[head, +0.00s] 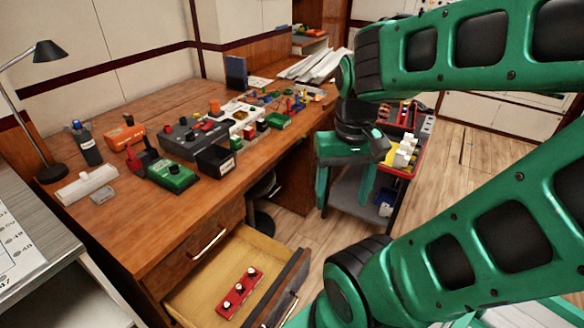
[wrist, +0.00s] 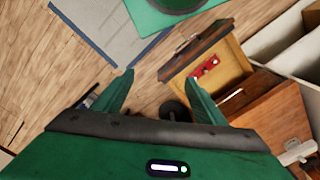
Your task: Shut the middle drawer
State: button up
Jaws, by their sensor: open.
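The middle drawer (head: 262,242) stands pulled out below a shut upper drawer (head: 195,262) of the wooden desk. Its inside is light wood, and a red strip with white knobs (head: 239,293) lies in it. Its dark front (head: 285,290) with a handle faces right. In the wrist view the open drawer (wrist: 232,62) is at the upper right, beyond the right finger. My gripper (head: 344,192) is open and empty, pointing down, up and to the right of the drawer front in the head view. It also shows in the wrist view (wrist: 159,78), apart from the drawer.
The desk top (head: 135,225) holds several boxes, a lamp (head: 48,165) and electrical parts. A cart (head: 400,160) with a red tray stands behind my gripper. Wooden floor (head: 300,222) is bare between desk and cart. My green arm covers the right side.

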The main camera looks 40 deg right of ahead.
aim_at(192, 302)
jog(key=z, duration=0.55)
jog(key=k, duration=1.85)
jog(key=u, duration=0.5)
jog(key=i, duration=1)
